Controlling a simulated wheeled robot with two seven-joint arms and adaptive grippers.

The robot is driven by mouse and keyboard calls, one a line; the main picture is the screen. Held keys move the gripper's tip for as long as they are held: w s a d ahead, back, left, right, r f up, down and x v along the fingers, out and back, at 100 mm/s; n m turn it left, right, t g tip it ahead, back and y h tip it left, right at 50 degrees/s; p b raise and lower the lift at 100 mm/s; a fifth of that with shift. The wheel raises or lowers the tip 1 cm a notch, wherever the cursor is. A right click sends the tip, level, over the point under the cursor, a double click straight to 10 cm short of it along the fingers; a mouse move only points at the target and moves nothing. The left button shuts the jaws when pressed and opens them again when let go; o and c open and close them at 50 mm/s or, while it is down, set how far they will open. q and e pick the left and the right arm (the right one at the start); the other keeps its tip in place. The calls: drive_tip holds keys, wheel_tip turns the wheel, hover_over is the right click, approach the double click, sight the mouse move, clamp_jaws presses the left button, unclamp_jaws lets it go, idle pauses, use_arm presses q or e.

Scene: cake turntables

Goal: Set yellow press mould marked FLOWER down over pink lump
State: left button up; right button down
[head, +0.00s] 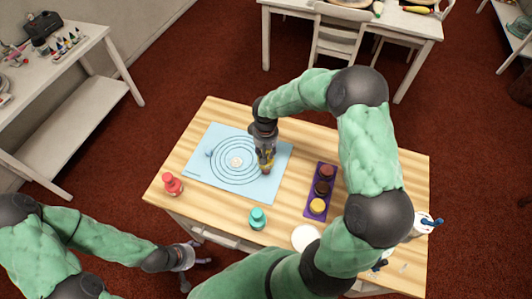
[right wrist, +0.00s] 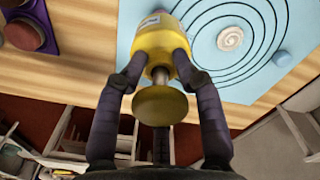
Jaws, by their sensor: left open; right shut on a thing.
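My right gripper (head: 265,160) is shut on the yellow press mould (right wrist: 157,38), above the right part of the light blue mat (head: 275,185). In the right wrist view the fingers clasp its yellow body, and its round knob (right wrist: 160,105) faces the camera. A small label shows on its side, too small to read. A pale, slightly pinkish swirled lump (right wrist: 230,38) sits at the centre of the mat's rings; it shows in the head view too (head: 236,162). The mould is apart from it, to its right in the head view. My left gripper (head: 190,262) is open and empty, off the table's front left.
A blue lump (head: 209,153) lies on the mat's left. A purple tray (head: 311,209) with three round pieces stands right of the mat. A red bottle (head: 172,184), a teal bottle (head: 257,219) and a white round thing (head: 305,238) stand along the front.

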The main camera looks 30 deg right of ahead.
drive_tip(key=shift+f+b, duration=1)
drive_tip(key=shift+f, duration=0.7)
drive_tip(key=shift+f, duration=0.15)
drive_tip(key=shift+f+b, duration=0.35)
drive_tip(key=shift+b, duration=0.2)
drive_tip(key=shift+f+b, duration=1.15)
drive_tip(key=shift+f, duration=0.25)
drive_tip(key=c, duration=0.7)
unclamp_jaws()
